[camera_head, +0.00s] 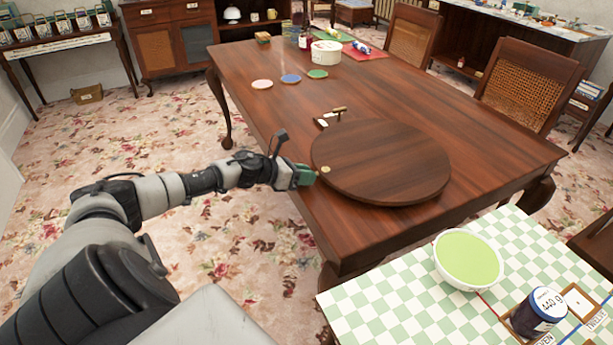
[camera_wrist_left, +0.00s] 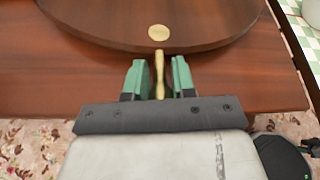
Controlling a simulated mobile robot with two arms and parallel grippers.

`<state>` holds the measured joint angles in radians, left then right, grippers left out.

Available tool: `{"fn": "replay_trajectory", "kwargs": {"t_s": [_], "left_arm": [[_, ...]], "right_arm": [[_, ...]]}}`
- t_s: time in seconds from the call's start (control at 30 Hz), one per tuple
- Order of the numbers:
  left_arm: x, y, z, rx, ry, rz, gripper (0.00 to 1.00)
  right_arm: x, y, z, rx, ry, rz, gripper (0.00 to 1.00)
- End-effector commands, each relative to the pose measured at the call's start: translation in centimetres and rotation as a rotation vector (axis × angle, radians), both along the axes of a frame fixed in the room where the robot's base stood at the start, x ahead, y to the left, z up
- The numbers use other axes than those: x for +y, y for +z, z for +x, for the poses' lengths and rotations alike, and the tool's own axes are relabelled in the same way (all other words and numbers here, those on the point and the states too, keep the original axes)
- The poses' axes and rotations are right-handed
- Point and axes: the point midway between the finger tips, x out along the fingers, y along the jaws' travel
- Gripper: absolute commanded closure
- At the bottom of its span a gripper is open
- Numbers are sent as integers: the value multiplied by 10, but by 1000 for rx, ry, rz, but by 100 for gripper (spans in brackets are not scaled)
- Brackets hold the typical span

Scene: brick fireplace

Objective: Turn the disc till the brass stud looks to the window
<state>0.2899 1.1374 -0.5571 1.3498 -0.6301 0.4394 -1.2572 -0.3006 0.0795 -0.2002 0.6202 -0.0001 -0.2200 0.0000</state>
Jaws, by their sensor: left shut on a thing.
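The round dark wooden disc (camera_head: 385,165) lies flat on the dining table, and its near edge shows in the left wrist view (camera_wrist_left: 150,12). The brass stud (camera_head: 325,169) sits on top at the disc's left rim. In the left wrist view the stud (camera_wrist_left: 158,32) is just ahead of my gripper. My left gripper (camera_head: 306,175) is at the disc's left edge, its green fingers (camera_wrist_left: 159,78) on either side of a slim brass-coloured peg (camera_wrist_left: 159,72) at the rim. It is shut on this peg. The window and my right gripper are not in view.
On the dining table (camera_head: 480,135), a small wooden-handled item (camera_head: 338,111) lies just behind the disc. Pink (camera_head: 262,84), blue (camera_head: 291,78) and green (camera_head: 317,74) coasters lie further back. A green bowl (camera_head: 468,258) and dark jar (camera_head: 539,312) stand on a checkered surface at front right.

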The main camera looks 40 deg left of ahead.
Motion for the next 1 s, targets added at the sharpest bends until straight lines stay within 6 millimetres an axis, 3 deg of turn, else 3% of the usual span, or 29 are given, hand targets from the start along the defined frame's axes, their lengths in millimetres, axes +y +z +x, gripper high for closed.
{"fn": "replay_trajectory", "kwargs": {"t_s": [0.07,0.1,0.27,0.63,1.0], "left_arm": [[0,0,0,0,1,-1,100],[0,0,0,-1,2,-1,72],[0,0,0,0,1,-1,49],[2,0,-4,1,2,0,49],[22,16,-42,5,0,1,49]], "right_arm": [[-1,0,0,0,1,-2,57],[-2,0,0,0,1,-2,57],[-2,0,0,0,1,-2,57],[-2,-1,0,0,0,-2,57],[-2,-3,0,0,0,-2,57]]}}
